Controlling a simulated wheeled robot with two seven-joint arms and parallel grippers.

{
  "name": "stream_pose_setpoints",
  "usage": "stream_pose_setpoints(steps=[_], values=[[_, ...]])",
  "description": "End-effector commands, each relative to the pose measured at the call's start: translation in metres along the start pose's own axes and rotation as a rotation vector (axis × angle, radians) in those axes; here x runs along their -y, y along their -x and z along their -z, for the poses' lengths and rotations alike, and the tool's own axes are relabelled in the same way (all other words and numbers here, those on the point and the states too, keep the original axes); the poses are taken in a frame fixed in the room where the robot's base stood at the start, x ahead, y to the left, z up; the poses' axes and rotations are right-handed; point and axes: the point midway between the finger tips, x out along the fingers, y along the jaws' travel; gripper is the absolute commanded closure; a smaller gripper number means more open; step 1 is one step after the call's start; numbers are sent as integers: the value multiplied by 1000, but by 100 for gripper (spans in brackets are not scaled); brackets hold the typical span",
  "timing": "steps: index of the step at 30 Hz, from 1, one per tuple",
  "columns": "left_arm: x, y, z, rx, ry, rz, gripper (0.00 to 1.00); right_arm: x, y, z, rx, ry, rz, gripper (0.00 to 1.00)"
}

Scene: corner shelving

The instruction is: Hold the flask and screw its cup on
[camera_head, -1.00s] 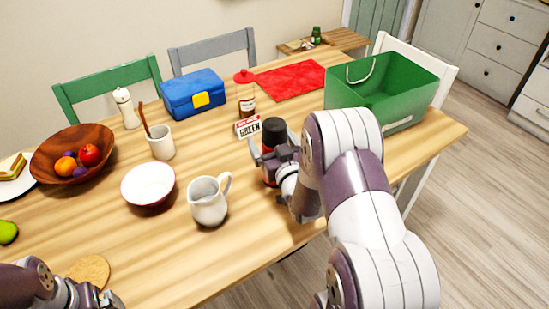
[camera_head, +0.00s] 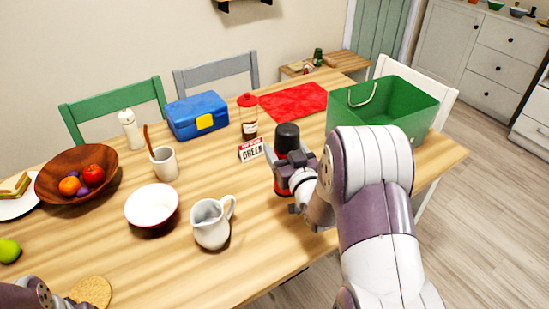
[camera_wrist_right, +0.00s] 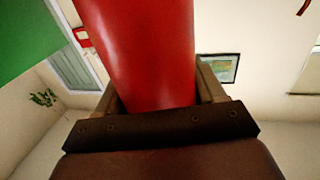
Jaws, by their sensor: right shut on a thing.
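The flask (camera_head: 281,184) is red with a black top (camera_head: 287,137) and stands upright in the head view. My right gripper (camera_head: 284,166) is shut around its body. In the right wrist view the red flask (camera_wrist_right: 147,50) fills the space between the two fingers (camera_wrist_right: 160,95). It looks held a little above the table, though its base is partly hidden by my gripper. I cannot tell whether the black top is the cup. A small dark green object (camera_head: 318,57) stands on the side table at the back. Only part of my left arm shows at bottom left; its gripper is out of view.
A white jug (camera_head: 211,224), bowl (camera_head: 152,207) and mug (camera_head: 164,163) are left. A green crate (camera_head: 385,105) stands behind my right arm. A red mat (camera_head: 293,101) lies behind.

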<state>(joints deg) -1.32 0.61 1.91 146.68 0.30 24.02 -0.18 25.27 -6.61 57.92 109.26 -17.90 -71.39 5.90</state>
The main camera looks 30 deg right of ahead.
Motion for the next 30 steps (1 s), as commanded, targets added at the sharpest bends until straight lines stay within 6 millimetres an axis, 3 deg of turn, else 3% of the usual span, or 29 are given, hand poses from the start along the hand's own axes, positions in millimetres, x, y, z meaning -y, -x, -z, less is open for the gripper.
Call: stream_pose_setpoints(steps=[6, 12, 18, 30], values=[[0, 7, 1, 0, 0, 0, 0, -48, 16, 32, -5, 3, -6, 87], [0, 10, 1, 0, 0, 0, 0, -77, 26, 50, -5, 3, -2, 87], [0, 11, 1, 0, 0, 0, 0, -88, 30, 56, -3, 2, 0, 87], [0, 11, 1, 0, 0, 0, 0, -89, 30, 57, -3, 2, 1, 87]])
